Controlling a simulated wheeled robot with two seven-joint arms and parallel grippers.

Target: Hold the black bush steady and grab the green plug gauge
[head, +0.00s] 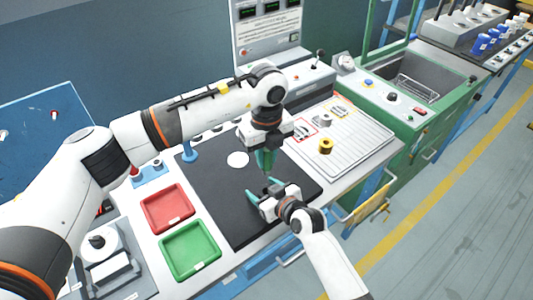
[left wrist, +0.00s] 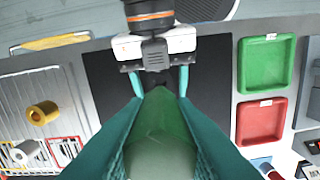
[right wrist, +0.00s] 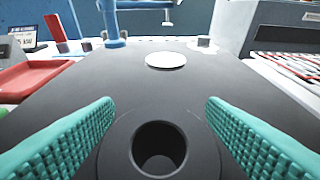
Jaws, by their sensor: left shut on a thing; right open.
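The black bush (right wrist: 202,152) stands on the black mat (right wrist: 75,120) at the bottom of the right wrist view, its round hole facing up. My right gripper (head: 258,190) is open, with one teal finger on each side of the bush and gaps between. The green plug gauge (left wrist: 160,140) is between the teal fingers of my left gripper (left wrist: 158,130), which is shut on it. In the head view my left gripper (head: 265,160) points down over the mat, just above and behind the right one. The gauge's lower end and the bush are hard to make out there.
A red tray (head: 168,208) and a green tray (head: 190,248) lie left of the mat. A white disc (head: 238,160) lies on the mat. A yellow ring (head: 326,146) and a grey ring (head: 325,120) stand on the ribbed tray (head: 362,140) at right.

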